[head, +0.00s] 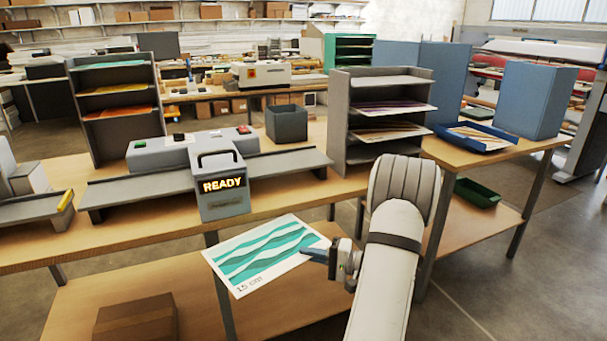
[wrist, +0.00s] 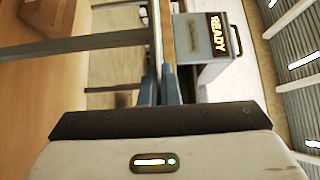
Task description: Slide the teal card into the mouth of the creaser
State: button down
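The teal card (head: 265,252), white with teal waves and small print, is held out tilted in front of the bench in the head view. My gripper (head: 322,255) is shut on its right edge. In the wrist view my gripper (wrist: 158,88) has its blue fingers close together, with the card (wrist: 155,40) a thin edge-on strip between them. The grey creaser (head: 222,190) stands on the bench behind and left of the card, its display reading READY; it also shows in the wrist view (wrist: 212,48). Card and creaser are apart. I cannot make out the mouth clearly.
Flat grey trays extend from the creaser to the left (head: 140,190) and right (head: 288,165). A grey shelf rack (head: 347,120) stands right of it, a dark bin (head: 286,124) behind. The bench front edge (head: 130,238) lies behind the card; a brown box (head: 135,320) is below.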

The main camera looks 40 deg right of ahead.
jog(key=s+d+r+m+h, duration=0.1)
jog(key=s+d+r, duration=0.1)
jog(key=d, duration=0.4)
jog(key=s+d+r+m+t+h, duration=0.1)
jog(key=s+d+r+h, duration=0.1)
jog(key=d+r, duration=0.3)
jog(key=s+d+r+m+t+h, duration=0.1)
jog(key=s+d+r, duration=0.2)
jog(key=d, duration=0.5)
jog(key=shift+s+d+r+h, duration=0.15)
jog(key=shift+d+r+h, duration=0.2)
jog(key=shift+h, duration=0.05)
